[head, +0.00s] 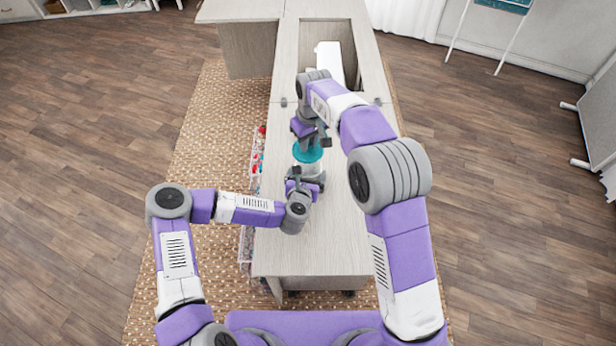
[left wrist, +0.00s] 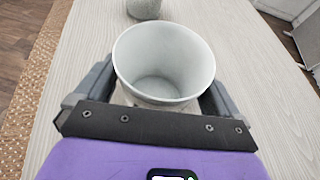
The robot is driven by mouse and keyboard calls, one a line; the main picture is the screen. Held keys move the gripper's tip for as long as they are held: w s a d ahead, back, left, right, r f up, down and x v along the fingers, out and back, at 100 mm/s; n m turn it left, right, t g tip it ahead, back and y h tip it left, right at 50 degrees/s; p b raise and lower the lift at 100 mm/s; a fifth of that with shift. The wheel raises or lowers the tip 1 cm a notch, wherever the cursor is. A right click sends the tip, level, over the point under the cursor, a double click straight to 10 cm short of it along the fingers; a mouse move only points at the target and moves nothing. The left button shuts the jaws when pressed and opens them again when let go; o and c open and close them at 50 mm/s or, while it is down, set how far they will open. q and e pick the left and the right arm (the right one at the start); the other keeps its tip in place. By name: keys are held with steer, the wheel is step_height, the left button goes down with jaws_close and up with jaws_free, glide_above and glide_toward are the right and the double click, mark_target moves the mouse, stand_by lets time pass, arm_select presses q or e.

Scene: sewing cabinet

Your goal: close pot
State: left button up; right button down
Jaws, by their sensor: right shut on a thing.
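The pot (left wrist: 163,70) is a white, round, open-topped vessel; it looks empty inside. In the head view, part of its white wall shows below a teal round lid (head: 307,153). My right gripper (head: 312,142) is shut on the lid, which appears just above or beyond the pot. The lid does not show in the left wrist view. My left gripper (left wrist: 160,103) has one finger on each side of the pot, low around its wall. It looks open; contact with the wall is hidden. In the head view the left gripper (head: 306,180) is at the pot's near side.
The pot stands on a long light-wood cabinet top (head: 310,250), clear toward the near end. A white machine (head: 330,62) sits in a recess at the far end. A rack of colourful items (head: 257,150) hangs along the left side. A grey rounded object (left wrist: 145,8) stands beyond the pot.

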mark_target(309, 152)
arm_select(q)
steer(key=c, duration=1)
arm_select(e)
steer(key=shift+f, duration=2.5)
steer(key=shift+f, duration=0.85)
steer(key=shift+s+f, duration=0.1)
steer(key=shift+f, duration=0.55)
steer(key=c, duration=0.9)
jaws_free()
steer(key=shift+c, duration=0.2)
steer(key=shift+r, duration=0.1)
